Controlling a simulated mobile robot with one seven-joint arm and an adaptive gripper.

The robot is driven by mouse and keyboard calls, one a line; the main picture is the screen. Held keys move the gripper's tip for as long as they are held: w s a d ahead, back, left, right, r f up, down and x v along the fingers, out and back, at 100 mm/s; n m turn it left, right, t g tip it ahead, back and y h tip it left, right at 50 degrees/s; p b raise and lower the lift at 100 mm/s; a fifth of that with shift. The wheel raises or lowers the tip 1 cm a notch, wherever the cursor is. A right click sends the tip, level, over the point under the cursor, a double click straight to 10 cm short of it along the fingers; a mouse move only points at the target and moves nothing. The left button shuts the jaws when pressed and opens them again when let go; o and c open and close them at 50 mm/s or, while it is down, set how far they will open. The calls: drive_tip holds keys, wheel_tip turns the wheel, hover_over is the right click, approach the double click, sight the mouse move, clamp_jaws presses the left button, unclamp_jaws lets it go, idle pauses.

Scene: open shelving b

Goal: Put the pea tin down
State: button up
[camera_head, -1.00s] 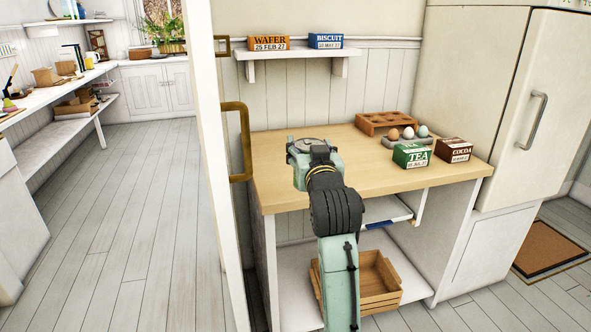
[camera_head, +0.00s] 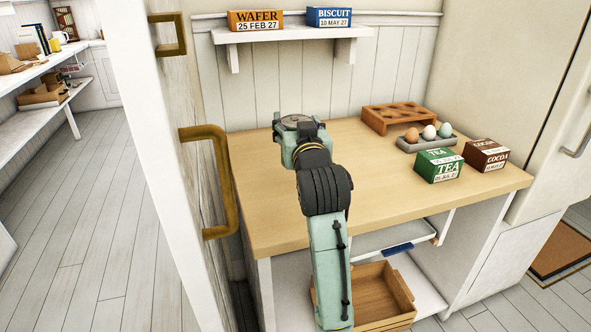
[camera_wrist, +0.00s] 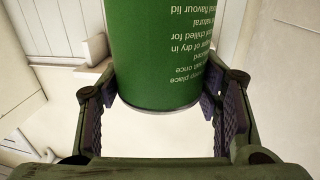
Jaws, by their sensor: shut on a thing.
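The pea tin (camera_wrist: 155,50) is a green can with white lettering and a metal rim, and it fills the upper middle of the wrist view. The lettering reads upside down there. My gripper (camera_wrist: 163,95) is shut on it, with one dark ridged pad on each side. In the head view my arm reaches over the left part of the wooden countertop (camera_head: 400,205). I cannot tell how high the tin is above the counter.
A tea box (camera_head: 438,166), a cocoa box (camera_head: 486,155), an egg tray (camera_head: 419,144) and a brown holed rack (camera_head: 393,115) stand at the counter's back right. A shelf (camera_head: 290,34) bears wafer and biscuit boxes. A crate (camera_head: 375,300) sits below. The counter's front middle is clear.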

wheel_tip(320, 180, down, 4)
drive_tip(key=shift+s+r, duration=0.15)
drive_tip(key=shift+r, duration=0.05)
drive_tip(key=shift+f, duration=2.1)
drive_tip(key=shift+f, duration=0.25)
drive_tip(key=o, duration=1.6)
drive_tip(key=shift+r, duration=0.2)
